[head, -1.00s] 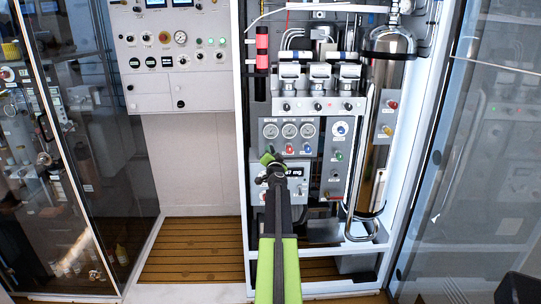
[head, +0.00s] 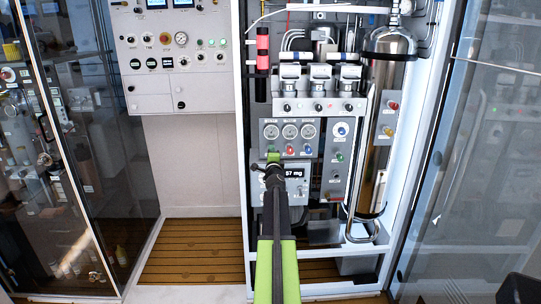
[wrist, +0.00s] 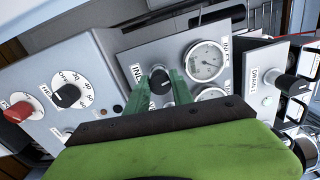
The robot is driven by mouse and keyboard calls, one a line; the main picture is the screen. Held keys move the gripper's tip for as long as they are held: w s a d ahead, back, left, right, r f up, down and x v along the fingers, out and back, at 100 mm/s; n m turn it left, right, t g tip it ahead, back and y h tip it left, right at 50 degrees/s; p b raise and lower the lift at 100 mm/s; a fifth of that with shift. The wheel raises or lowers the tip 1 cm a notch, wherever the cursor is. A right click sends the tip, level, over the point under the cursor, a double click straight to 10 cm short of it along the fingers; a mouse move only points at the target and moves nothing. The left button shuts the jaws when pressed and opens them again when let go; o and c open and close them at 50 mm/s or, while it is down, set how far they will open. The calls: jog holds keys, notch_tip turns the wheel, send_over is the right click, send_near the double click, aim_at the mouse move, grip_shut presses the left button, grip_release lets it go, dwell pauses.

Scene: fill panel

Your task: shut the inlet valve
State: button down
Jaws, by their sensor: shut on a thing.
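The inlet valve is a small black knob (wrist: 160,80) on a grey panel, beside a label of which "INL" shows in the wrist view. My gripper (wrist: 172,90) has its two green fingers on either side of this knob and is shut on it. In the head view my gripper (head: 273,157) is at the panel just below the left gauge (head: 271,131) and hides the knob. The knob's pointer mark cannot be made out.
A red knob (head: 290,150) and a blue knob (head: 308,149) sit close to the right. In the wrist view a numbered dial (wrist: 66,95) is left and a "DRAIN" knob (wrist: 290,86) right. A white cabinet frame (head: 243,200) borders the left side.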

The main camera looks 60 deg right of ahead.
jog(key=shift+s+d+f+m, duration=0.1)
jog(key=shift+s+m, duration=0.1)
jog(key=shift+m, duration=0.9)
jog(key=c, duration=1.1)
grip_release()
jog(key=shift+w, duration=0.1)
jog(key=v, duration=1.7)
jog(key=shift+a+b, duration=0.25)
jog(key=shift+b, duration=0.15)
